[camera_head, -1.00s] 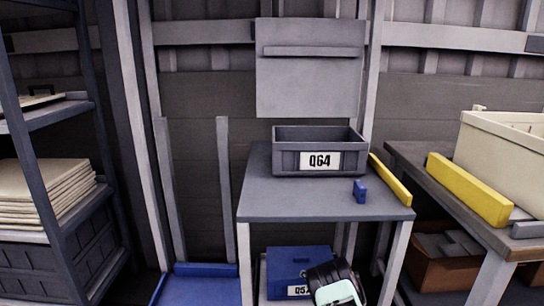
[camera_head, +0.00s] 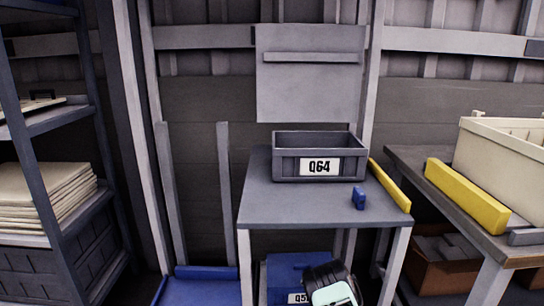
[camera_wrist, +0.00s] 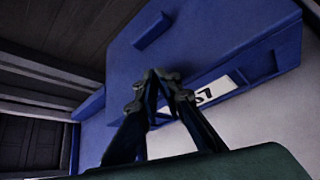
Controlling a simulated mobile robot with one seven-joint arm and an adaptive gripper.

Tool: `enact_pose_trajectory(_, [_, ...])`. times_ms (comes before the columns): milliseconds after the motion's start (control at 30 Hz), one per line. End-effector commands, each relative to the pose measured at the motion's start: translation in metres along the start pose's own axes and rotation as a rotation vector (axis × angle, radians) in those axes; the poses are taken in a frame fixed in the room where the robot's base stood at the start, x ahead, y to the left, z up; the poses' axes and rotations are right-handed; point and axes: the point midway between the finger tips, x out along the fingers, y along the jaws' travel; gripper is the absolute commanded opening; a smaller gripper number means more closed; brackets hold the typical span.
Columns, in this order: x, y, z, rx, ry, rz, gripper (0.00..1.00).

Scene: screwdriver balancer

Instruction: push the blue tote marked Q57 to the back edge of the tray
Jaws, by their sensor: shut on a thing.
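The blue tote marked Q57 (camera_head: 292,268) sits on the lower level under the grey table in the head view. My wrist hides its right side and part of its label. In the wrist view the tote (camera_wrist: 215,35) fills the upper middle, and its white label shows "57". My gripper (camera_wrist: 158,85) has its fingertips close together at the tote's label side, overlapping the label's left end. It is shut on the tote; the exact contact is hard to see. A pale surface with a blue raised edge (camera_wrist: 88,106), likely the tray, lies below and left of the tote.
The grey tabletop (camera_head: 275,210) is above my gripper, with a grey tote Q64 (camera_head: 290,165), a small blue block (camera_head: 358,198) and a yellow bar (camera_head: 390,185) on it. Table legs (camera_head: 396,265) flank the lower space. A shelf rack stands left, a workbench right.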

Motion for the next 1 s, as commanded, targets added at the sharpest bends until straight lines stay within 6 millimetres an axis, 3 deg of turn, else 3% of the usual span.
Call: enact_pose_trajectory(1000, [-0.051, 0.052, 0.076, 0.001, -0.001, -0.002, 0.0])
